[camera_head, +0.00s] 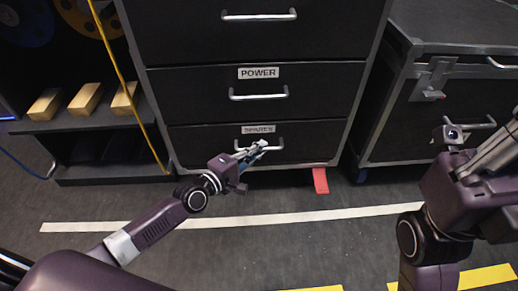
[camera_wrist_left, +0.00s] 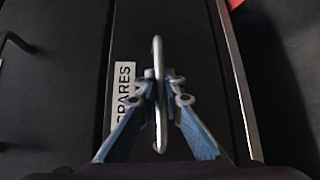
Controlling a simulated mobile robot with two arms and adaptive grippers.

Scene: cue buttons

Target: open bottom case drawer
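The black case stands ahead with its drawers stacked. The bottom drawer (camera_head: 200,146) carries a SPARES label (camera_head: 258,129) and a silver bar handle (camera_head: 279,143); its front looks flush with the case. My left gripper (camera_head: 258,147) is at this handle. In the left wrist view, the blue fingers of my left gripper (camera_wrist_left: 160,88) lie on both sides of the handle (camera_wrist_left: 158,130), their tips closed in against it. The SPARES label (camera_wrist_left: 122,95) is partly hidden by a finger. My right arm is at the right; its fingers do not show clearly.
The POWER drawer (camera_head: 190,97) is above, shut. A red tag (camera_head: 320,181) lies below the case's front. Another black case (camera_head: 400,120) stands to the right. A shelf with wooden blocks (camera_head: 85,99) and a yellow cable (camera_head: 130,95) is at the left. Floor in front is clear.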

